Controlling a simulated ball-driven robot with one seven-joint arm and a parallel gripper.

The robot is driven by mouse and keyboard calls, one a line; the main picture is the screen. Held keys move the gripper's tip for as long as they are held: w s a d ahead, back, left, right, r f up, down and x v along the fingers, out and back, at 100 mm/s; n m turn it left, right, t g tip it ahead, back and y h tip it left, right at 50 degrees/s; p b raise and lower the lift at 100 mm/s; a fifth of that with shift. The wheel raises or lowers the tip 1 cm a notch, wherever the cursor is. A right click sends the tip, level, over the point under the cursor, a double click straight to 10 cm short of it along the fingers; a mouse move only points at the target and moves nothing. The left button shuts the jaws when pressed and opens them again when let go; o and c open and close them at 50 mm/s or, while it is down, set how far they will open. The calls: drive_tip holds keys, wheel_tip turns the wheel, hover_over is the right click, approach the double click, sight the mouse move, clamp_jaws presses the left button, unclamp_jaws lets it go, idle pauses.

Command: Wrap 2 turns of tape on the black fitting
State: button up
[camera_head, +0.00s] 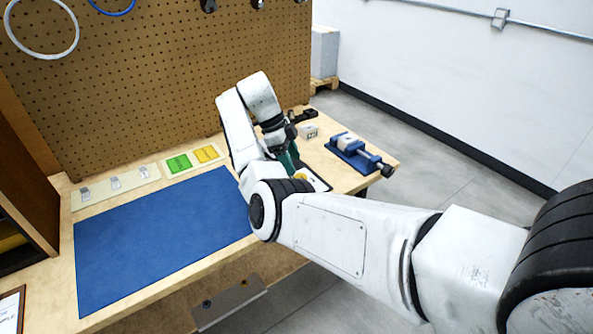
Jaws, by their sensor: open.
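My gripper (284,144) points down over the right part of the bench, past the blue mat. It is open, but its fingertips are mostly hidden behind my own arm. A teal thing (292,157) shows right at its end; I cannot tell whether it lies between the fingers. A small black object (302,115) lies on the bench just behind the gripper; I cannot tell whether it is the black fitting. No roll of tape can be made out clearly. A small yellow thing (300,177) is partly hidden by my arm.
A blue vise (358,152) holding a pale block stands at the bench's right end. A small white box (310,131) is near it. The blue mat (160,240) is bare. Green (179,163) and yellow (206,154) labels lie along the pegboard (150,80).

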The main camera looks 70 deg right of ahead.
drive_tip(key=v, duration=0.5)
drive_tip(key=shift+p, duration=0.35)
drive_tip(key=shift+f, duration=0.1)
